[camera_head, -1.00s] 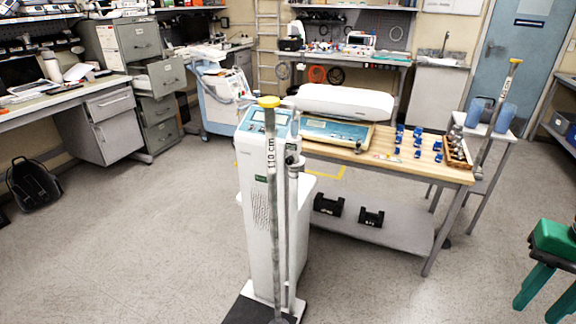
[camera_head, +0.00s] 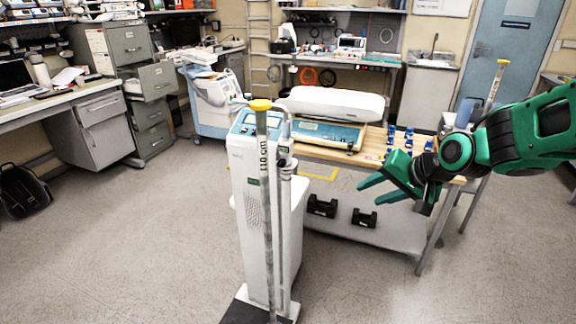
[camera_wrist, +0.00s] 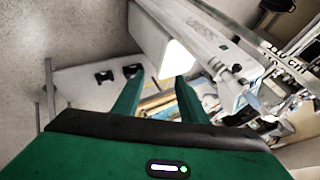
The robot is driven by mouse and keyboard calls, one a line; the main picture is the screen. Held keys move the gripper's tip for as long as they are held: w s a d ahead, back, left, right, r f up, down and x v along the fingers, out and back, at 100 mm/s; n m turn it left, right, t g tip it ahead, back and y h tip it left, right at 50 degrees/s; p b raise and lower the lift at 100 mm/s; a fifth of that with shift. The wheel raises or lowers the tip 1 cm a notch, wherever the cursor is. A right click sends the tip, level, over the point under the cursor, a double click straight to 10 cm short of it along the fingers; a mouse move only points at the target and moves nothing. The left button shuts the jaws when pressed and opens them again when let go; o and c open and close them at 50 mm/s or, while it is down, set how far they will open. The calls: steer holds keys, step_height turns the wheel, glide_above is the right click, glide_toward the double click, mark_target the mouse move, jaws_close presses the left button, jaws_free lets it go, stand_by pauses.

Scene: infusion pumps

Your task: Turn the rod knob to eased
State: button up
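A white column scale stands in the middle of the head view, with a grey measuring rod (camera_head: 266,190) marked "110 cm" and topped by a yellow cap (camera_head: 260,105). Beside it is a thinner rod with a small dark knob (camera_head: 286,163) near its top. The knob's turned position is too small to read. My green gripper (camera_head: 361,194) is open and empty, to the right of the rod and apart from it. In the wrist view my two fingers (camera_wrist: 160,75) are spread, and the marked rod (camera_wrist: 285,57) runs slanting at upper right.
A wooden-topped table (camera_head: 340,156) with blue pieces stands behind the scale, under my arm.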

mark_target(285, 164)
steer(key=w+a+r+m+t+y, duration=0.1)
steer(key=w+a+r+y, duration=0.15)
steer(key=a, duration=0.45)
steer(key=w+a+r+m+t+y, duration=0.1)
steer(key=w+a+r+y, duration=0.15)
steer(key=a, duration=0.55)
steer(key=x, duration=1.1)
steer(key=shift+w+d+f, duration=0.15)
steer(key=shift+w, duration=0.1)
steer(key=shift+c, duration=0.4)
jaws_close()
